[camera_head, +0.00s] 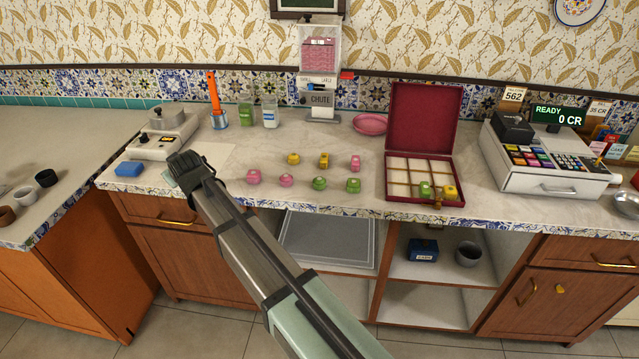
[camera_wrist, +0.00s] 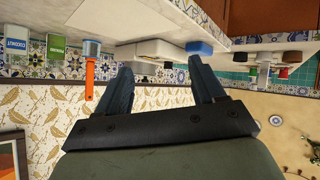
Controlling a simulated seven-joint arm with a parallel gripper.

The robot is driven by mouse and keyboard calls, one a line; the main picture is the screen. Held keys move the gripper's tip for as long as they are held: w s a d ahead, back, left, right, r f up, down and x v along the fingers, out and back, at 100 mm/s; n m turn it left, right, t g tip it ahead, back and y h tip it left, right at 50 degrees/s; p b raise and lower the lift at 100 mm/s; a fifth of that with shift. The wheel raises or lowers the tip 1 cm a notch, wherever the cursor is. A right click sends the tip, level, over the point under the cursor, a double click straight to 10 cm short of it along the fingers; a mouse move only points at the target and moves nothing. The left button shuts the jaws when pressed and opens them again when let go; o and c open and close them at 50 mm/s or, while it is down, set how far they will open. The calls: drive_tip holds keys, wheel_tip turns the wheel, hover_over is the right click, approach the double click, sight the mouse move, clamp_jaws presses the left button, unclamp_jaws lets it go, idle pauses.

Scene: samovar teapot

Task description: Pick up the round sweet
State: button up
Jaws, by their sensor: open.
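Several small sweets stand on the counter left of the red box. The yellow sweet (camera_head: 293,159), a pink sweet (camera_head: 286,181) and a green sweet (camera_head: 319,183) look roundish. Another yellow sweet (camera_head: 323,160), a pink one (camera_head: 355,162) and a green one (camera_head: 353,185) look more angular or taller. The leftmost pink sweet (camera_head: 253,176) is too small to judge exactly. My gripper (camera_wrist: 164,63) is open and empty. In the head view it is above the counter's left part, left of all the sweets. The wrist view, upside down, shows no sweets.
The open red box (camera_head: 424,121) has compartments, with a green sweet (camera_head: 425,190) and a yellow sweet (camera_head: 449,192) at its front right. A blue sponge-like block (camera_head: 129,169), a scale-like device (camera_head: 165,135), jars, a chute dispenser (camera_head: 320,65), a pink plate (camera_head: 370,124) and a cash register (camera_head: 545,160) stand around.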

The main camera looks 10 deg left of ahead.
drive_tip(key=w+d+r+m+g+h, duration=0.15)
drive_tip(key=w+d, duration=0.25)
drive_tip(key=d, duration=0.5)
drive_tip(key=w+d+r+m+h, duration=0.15)
drive_tip(key=w+d, duration=0.25)
drive_tip(key=d, duration=0.6)
drive_tip(key=g+h, duration=0.2)
drive_tip(key=g, duration=0.2)
approach(320, 179)
drive_tip(key=shift+m, duration=0.3)
drive_tip(key=x, duration=0.4)
drive_tip(key=shift+a+r, duration=0.1)
drive_tip(key=shift+a, duration=0.25)
drive_tip(key=shift+d+x, duration=0.15)
drive_tip(key=shift+x, duration=1.2)
drive_tip(key=shift+d+x, duration=0.15)
drive_tip(key=shift+x, duration=1.15)
drive_tip(key=shift+c, duration=0.5)
drive_tip(key=c, duration=1)
